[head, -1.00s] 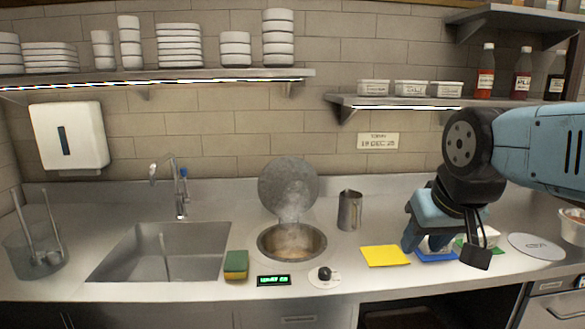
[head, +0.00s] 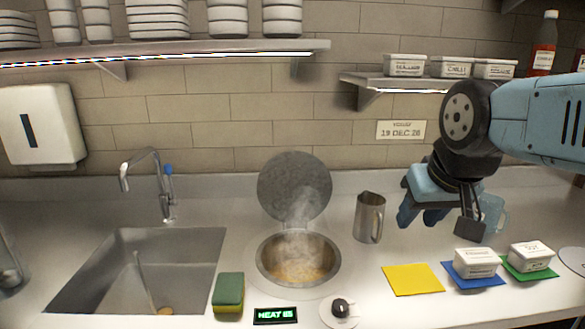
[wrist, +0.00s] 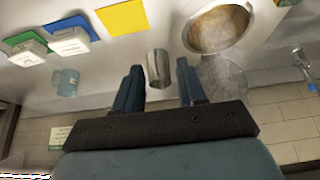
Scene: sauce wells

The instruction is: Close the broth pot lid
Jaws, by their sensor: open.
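The broth pot (head: 262,262) is sunk in the counter, with steaming broth inside. Its round grey lid (head: 292,184) stands raised, tilted up at the back of the opening. In the wrist view the pot (wrist: 243,40) is at the upper right, with the lid (wrist: 222,80) below it, partly veiled by steam. My gripper (head: 421,217) is open and empty, above the counter to the right of the pot and lid. In the wrist view its two blue fingers (wrist: 160,72) are spread apart and the lid lies just right of them.
A steel jug (head: 369,218) stands between the pot and my gripper. A yellow mat (head: 412,280), blue and green mats with white tubs (head: 476,262), and a bluish mug (head: 495,213) are to the right. A sponge (head: 228,290) and a knob (head: 340,308) sit near the pot. A shelf (head: 392,82) is above.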

